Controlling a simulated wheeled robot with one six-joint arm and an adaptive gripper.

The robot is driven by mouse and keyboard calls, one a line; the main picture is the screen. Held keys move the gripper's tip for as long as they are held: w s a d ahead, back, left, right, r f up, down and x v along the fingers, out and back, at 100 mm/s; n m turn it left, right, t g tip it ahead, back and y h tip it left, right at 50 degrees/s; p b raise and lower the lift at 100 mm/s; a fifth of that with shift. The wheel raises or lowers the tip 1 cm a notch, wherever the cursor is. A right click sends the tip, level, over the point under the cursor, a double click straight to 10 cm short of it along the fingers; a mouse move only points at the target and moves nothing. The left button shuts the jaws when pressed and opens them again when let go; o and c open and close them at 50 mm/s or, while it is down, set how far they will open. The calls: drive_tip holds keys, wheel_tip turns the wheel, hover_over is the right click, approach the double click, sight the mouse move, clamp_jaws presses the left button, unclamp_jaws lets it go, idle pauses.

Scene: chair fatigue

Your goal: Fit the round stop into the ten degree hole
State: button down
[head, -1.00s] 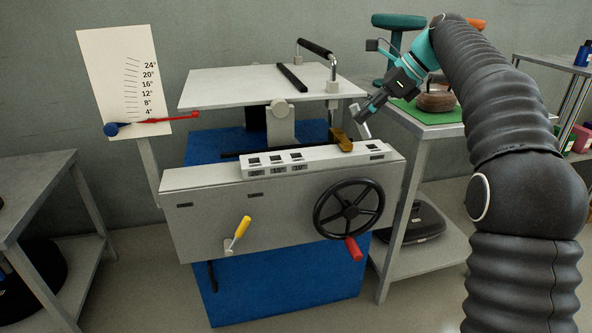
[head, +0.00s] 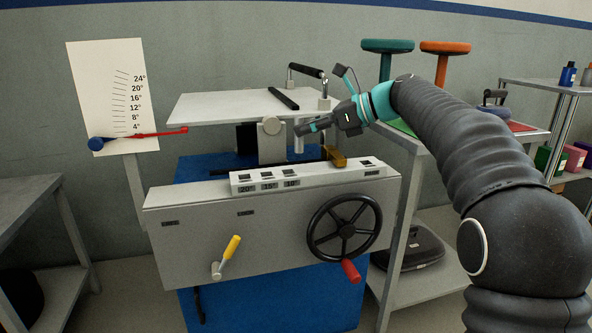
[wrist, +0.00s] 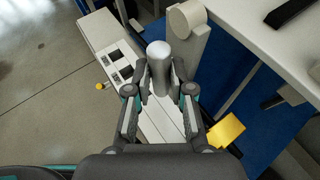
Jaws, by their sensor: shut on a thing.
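The round stop (wrist: 159,62), a grey metal cylinder, is held between the fingers of my gripper (wrist: 160,82) in the wrist view. In the head view the stop (head: 298,143) hangs roughly upright below my gripper (head: 304,129), above and behind the hole block. The pale hole block (head: 330,174) lies along the machine's front top, with dark square-looking openings labelled 20°, 15° and 10°. The ten degree hole (head: 291,172) is the rightmost of these three, left of and below the stop. The stop's lower end is apart from the block.
A brass piece (head: 335,157) sits on the block's back edge, right of the stop. A pale tabletop (head: 230,107) with a black handle is behind. A handwheel (head: 344,228) and yellow-handled lever (head: 232,247) are on the front. A dial board (head: 112,85) stands left.

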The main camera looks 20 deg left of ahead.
sight(296, 172)
drive_tip(key=s, duration=0.1)
drive_tip(key=s+a+f, duration=0.1)
drive_tip(key=s+f+b, duration=0.1)
drive_tip(key=shift+s+a+f, duration=0.15)
drive_tip(key=shift+s+a, duration=0.1)
drive_tip(key=shift+a, duration=0.1)
drive_tip(key=shift+f+b, duration=0.75)
drive_tip(key=shift+f, duration=1.2)
drive_tip(key=shift+f, duration=0.15)
drive_tip(key=c, duration=1)
unclamp_jaws()
